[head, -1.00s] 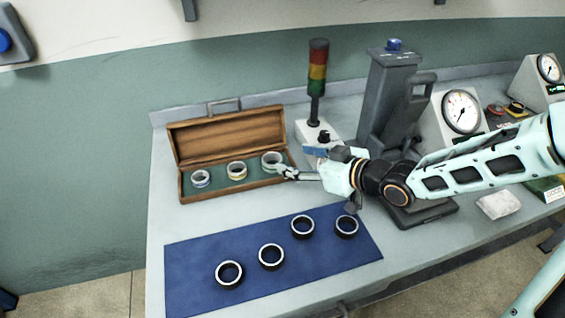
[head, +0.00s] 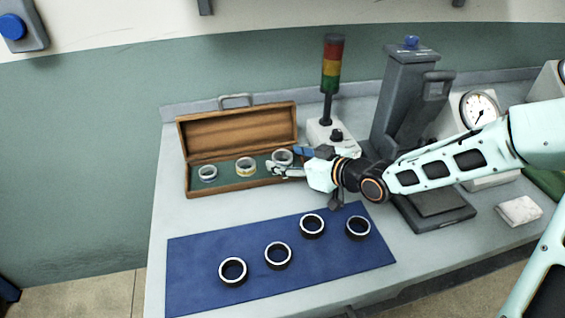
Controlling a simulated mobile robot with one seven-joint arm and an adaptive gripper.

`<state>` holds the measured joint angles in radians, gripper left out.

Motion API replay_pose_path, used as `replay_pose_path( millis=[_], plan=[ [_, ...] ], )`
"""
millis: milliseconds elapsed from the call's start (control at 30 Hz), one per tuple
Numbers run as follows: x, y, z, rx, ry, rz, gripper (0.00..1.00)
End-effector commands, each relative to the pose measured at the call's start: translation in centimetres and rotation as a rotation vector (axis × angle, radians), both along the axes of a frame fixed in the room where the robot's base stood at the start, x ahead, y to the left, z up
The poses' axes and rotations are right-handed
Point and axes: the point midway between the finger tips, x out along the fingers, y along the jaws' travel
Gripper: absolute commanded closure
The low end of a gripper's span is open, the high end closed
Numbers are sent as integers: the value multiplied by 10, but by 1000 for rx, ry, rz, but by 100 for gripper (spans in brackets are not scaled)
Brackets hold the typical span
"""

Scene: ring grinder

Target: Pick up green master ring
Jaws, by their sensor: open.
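The green master ring (head: 282,157) sits in the right part of an open wooden box (head: 238,185), partly hidden by my gripper. My gripper (head: 276,170) is open, with its fingers reaching over the box's front right edge right beside that ring. I cannot tell whether a finger touches the ring. In the same box, a yellow-banded ring (head: 246,166) is in the middle and a blue-banded ring (head: 207,173) is at the left.
A blue mat (head: 200,270) with several dark rings lies in front of the box. A signal tower (head: 332,65) stands behind my gripper, and a tall grey press (head: 405,100) stands to the right.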

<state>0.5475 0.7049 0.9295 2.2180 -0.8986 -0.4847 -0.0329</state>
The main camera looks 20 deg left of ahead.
Motion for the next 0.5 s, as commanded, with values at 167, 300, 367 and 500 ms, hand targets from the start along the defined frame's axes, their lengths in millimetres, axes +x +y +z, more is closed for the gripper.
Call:
replay_pose_path(
  millis=[167,300,367,500],
  plan=[
    [9,16,-9,1,0,1,39],
    [11,19,-10,0,0,0,39],
    [12,19,-10,0,0,-1,39],
    [11,19,-10,0,0,-1,41]
  ],
)
